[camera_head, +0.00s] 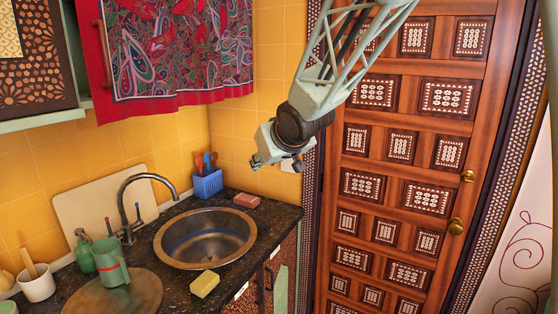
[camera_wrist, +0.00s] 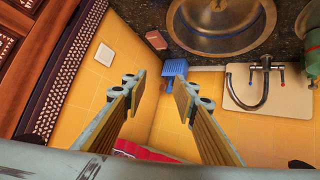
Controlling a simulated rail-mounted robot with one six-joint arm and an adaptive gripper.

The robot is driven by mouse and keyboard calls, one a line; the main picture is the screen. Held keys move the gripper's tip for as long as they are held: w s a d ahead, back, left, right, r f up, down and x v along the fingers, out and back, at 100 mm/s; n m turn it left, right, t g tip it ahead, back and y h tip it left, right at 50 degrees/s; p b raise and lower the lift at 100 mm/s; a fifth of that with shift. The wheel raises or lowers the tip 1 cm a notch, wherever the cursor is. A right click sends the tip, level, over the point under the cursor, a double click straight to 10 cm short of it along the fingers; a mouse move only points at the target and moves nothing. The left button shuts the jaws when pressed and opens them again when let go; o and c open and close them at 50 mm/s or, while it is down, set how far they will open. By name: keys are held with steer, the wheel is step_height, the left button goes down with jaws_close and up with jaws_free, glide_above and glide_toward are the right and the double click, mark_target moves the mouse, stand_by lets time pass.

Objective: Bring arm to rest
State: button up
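My arm (camera_head: 345,60) is pale green and lattice-like, and it reaches in from the top of the head view. My gripper (camera_head: 277,164) hangs above the back right of the counter, in front of the yellow tiled wall. In the wrist view, my gripper (camera_wrist: 158,82) shows two fingers well apart with nothing between them. It is open and empty, and touches nothing that I can see.
A wooden door (camera_head: 400,150) stands to the right. A red patterned cloth (camera_head: 175,55) hangs at upper left. Below are a round sink (camera_head: 206,238), faucet (camera_head: 125,200), blue utensil holder (camera_head: 207,184), brick-red block (camera_head: 246,200) and yellow sponge (camera_head: 204,284).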

steer(key=s+d+r+m+g+h, duration=0.1)
steer(key=s+d+r+m+h, duration=0.1)
steer(key=s+d, duration=0.85)
steer(key=s+d+r+m+g+h, duration=0.1)
steer(key=s+d+r+m+h, duration=0.1)
steer(key=s+d, duration=0.85)
steer(key=s+d+f+m+g, duration=0.1)
steer(key=s+d+f+g, duration=0.1)
steer(key=s, duration=1.5)
steer(key=s+d+f+m+g, duration=0.1)
steer(key=s+d+f+g, duration=0.1)
steer(key=s, duration=1.6)
steer(key=shift+f, duration=0.6)
